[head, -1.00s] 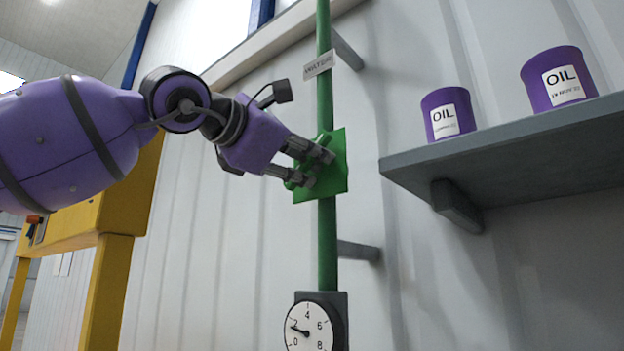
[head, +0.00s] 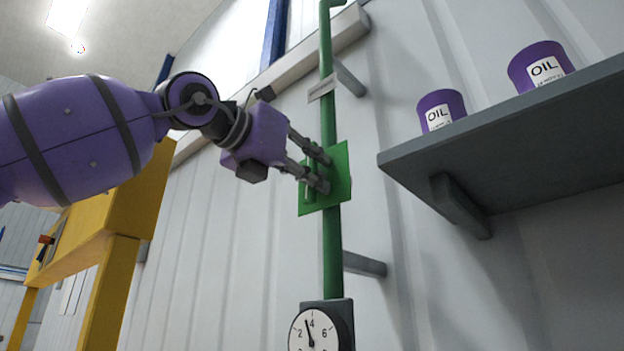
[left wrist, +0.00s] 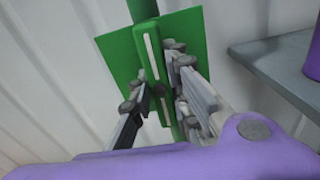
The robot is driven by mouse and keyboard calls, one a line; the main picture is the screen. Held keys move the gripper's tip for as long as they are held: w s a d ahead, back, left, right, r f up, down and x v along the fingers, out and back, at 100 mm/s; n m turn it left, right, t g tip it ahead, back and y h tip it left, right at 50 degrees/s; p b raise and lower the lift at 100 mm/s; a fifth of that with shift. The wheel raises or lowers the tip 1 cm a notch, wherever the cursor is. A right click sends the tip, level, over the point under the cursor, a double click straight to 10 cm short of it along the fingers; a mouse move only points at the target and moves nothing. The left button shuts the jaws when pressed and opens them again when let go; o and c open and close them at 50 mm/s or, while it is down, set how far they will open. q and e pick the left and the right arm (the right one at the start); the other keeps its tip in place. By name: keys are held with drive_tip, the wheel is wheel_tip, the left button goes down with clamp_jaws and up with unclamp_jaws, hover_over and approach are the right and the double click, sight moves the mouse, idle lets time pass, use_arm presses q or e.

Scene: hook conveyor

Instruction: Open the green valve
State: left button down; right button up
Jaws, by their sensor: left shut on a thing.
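The green valve is a square green plate (head: 340,180) on a vertical green pipe (head: 332,255) along the wall. Its handle, a green bar with white stripes, stands out from the plate in the left wrist view (left wrist: 151,62). My left gripper (head: 320,170) is at the plate, shut on the handle, with its fingers (left wrist: 158,82) on either side of the bar. The fingers hide part of the handle. A round white gauge (head: 314,332) sits lower on the pipe; its needle points just left of 4. My right gripper is not in view.
A grey shelf (head: 520,140) with two purple oil cans (head: 440,110) juts out at the right. A yellow frame (head: 110,260) stands at the left. Grey brackets (head: 364,265) tie the pipe to the wall.

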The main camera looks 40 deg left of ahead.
use_arm(q)
drive_tip(key=shift+r+n, duration=0.1)
drive_tip(key=shift+n, duration=0.4)
drive_tip(key=c, duration=1.6)
unclamp_jaws()
drive_tip(key=shift+c, duration=0.2)
drive_tip(key=s+a, duration=0.1)
drive_tip(key=s, duration=1.1)
